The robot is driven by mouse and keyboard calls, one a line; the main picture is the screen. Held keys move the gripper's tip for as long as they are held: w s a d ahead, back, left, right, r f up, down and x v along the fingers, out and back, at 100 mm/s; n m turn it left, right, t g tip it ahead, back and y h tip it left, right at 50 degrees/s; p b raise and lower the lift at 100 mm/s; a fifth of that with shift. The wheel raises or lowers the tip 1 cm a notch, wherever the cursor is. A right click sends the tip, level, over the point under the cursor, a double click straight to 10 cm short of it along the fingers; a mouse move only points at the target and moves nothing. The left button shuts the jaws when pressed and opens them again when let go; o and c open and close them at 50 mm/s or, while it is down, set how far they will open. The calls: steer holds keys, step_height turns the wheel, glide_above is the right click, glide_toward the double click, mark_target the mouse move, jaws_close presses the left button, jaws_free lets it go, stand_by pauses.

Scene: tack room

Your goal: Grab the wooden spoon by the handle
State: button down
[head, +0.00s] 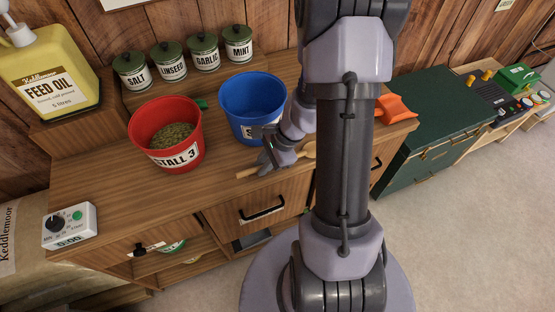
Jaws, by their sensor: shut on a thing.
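The wooden spoon (246,173) lies near the front edge of the wooden counter, in front of the blue bucket. Its handle end points left and its other end (309,149) shows to the right, partly behind my arm. My gripper (265,164) is shut on the spoon's handle, low over the counter. The fingertips cover part of the handle. I cannot tell whether the spoon touches the counter along its whole length.
A red bucket (155,123) of feed and a blue bucket (252,93) stand close behind my gripper. Several green-lidded jars (174,68) line the back shelf. A yellow feed oil jug (50,75) and a timer (70,226) are left. An orange scoop (396,109) lies right.

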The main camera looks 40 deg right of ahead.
steer(key=shift+r+p, duration=0.45)
steer(key=shift+r, duration=0.15)
step_height(320, 180, up, 3)
steer(key=shift+f+p, duration=0.2)
steer(key=shift+p, duration=0.6)
steer(key=s+d+r+p, duration=0.1)
steer(key=s+d+p, duration=0.1)
steer(key=s+d, duration=0.8)
steer(key=shift+s+d+r, duration=0.15)
steer(key=shift+s+r, duration=0.05)
steer(key=shift+s, duration=0.95)
